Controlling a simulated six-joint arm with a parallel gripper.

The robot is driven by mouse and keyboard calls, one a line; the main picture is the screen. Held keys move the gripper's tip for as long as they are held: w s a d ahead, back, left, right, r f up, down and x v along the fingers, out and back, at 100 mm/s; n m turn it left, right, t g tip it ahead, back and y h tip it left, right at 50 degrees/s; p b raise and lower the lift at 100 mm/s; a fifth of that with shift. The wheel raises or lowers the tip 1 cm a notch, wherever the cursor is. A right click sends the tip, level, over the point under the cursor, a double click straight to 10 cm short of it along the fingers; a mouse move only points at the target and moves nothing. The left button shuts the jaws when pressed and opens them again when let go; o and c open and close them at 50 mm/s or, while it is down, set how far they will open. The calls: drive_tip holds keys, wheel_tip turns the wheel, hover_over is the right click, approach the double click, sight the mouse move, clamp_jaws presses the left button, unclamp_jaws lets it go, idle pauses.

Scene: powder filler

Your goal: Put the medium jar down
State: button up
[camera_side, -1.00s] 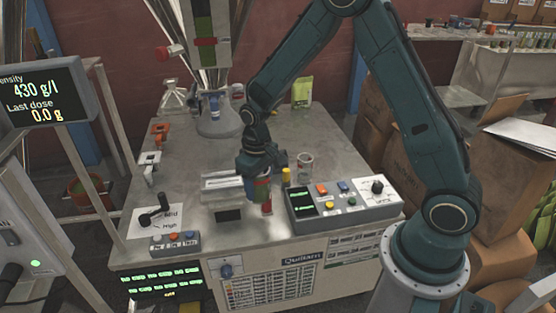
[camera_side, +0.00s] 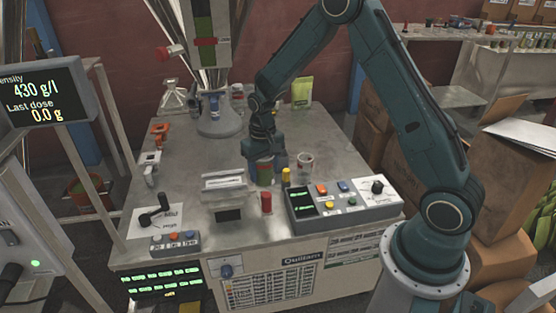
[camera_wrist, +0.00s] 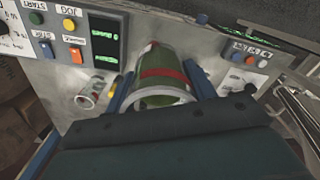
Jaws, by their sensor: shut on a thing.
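The medium jar, green with a red band, is between the two blue fingers of my gripper (camera_wrist: 161,78) in the wrist view, its round rim (camera_wrist: 160,97) towards the camera. In the side view my gripper (camera_side: 263,158) points down over the table, with the jar (camera_side: 264,175) below it, partly covered by the fingers. The jar looks upright. I cannot tell whether its base touches the table (camera_side: 190,135).
A red cylinder (camera_side: 266,202) stands in front of the jar and a yellow one (camera_side: 286,177) to its right. A clear jar (camera_side: 305,163) is further right. A metal block (camera_side: 222,184) is to the left; a button panel (camera_side: 345,200) is front right.

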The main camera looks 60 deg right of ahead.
drive_tip(key=w+d+f+m, duration=0.2)
drive_tip(key=d+m, duration=0.6)
drive_tip(key=d, duration=1)
drive_tip(key=s+d+f+m, duration=0.1)
drive_tip(key=s+d+m, duration=0.3)
drive_tip(key=d, duration=0.5)
drive_tip(key=s+d+f+m, duration=0.1)
drive_tip(key=s+d+m, duration=0.2)
drive_tip(key=d, duration=0.7)
drive_tip(key=shift+s+d+m, duration=0.2)
drive_tip(key=shift+s+m, duration=0.15)
drive_tip(key=shift+m, duration=0.25)
wheel_tip(320, 180, down, 15)
drive_tip(key=shift+f, duration=0.15)
drive_tip(key=shift+f, duration=0.1)
drive_tip(key=shift+f, duration=2.05)
drive_tip(key=shift+f, duration=0.15)
